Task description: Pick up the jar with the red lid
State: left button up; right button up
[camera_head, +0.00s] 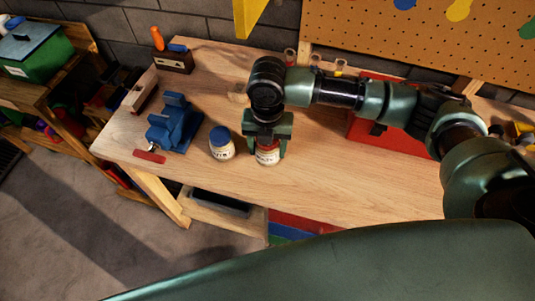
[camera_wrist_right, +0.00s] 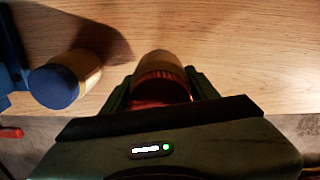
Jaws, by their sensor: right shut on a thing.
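The jar with the red lid (camera_head: 267,155) stands upright at the front of the wooden workbench. My right gripper (camera_head: 267,143) comes down on it from above and is shut on it. The fingers cover its upper part. In the right wrist view the jar (camera_wrist_right: 160,68) sits between the two fingers (camera_wrist_right: 162,90), its reddish lid in shadow. I cannot tell whether it has left the bench top. My left gripper is not in view.
A jar with a blue lid (camera_head: 221,143) stands just left of the gripper. A blue vise (camera_head: 174,124) and a red-handled tool (camera_head: 149,156) are further left. A red toolbox (camera_head: 388,137) lies behind my right arm. The bench front right is clear.

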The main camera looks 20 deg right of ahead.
jog(key=s+d+b, duration=0.1)
jog(key=s+d, duration=0.2)
jog(key=d, duration=0.2)
jog(key=s+d+b, duration=0.1)
jog(key=s+d, duration=0.2)
jog(key=d, duration=0.2)
jog(key=s+d+b, duration=0.2)
jog(key=s+d, duration=0.2)
jog(key=d, duration=0.1)
jog(key=shift+s, duration=0.1)
jog(key=m, duration=0.1)
jog(key=a+m, duration=0.1)
jog(key=m, duration=0.2)
jog(key=shift+w+a+r, duration=0.3)
jog(key=shift+r, duration=0.05)
jog(key=a+r+m, duration=0.3)
jog(key=a+m, duration=0.1)
jog(key=m, duration=0.9)
jog(key=w+a+r+m+b, duration=0.1)
jog(key=a+r+m, duration=0.1)
jog(key=m, duration=1.2)
jog(key=shift+w+a+r, duration=0.2)
jog(key=shift+a+r, duration=0.2)
jog(key=shift+a, duration=0.45)
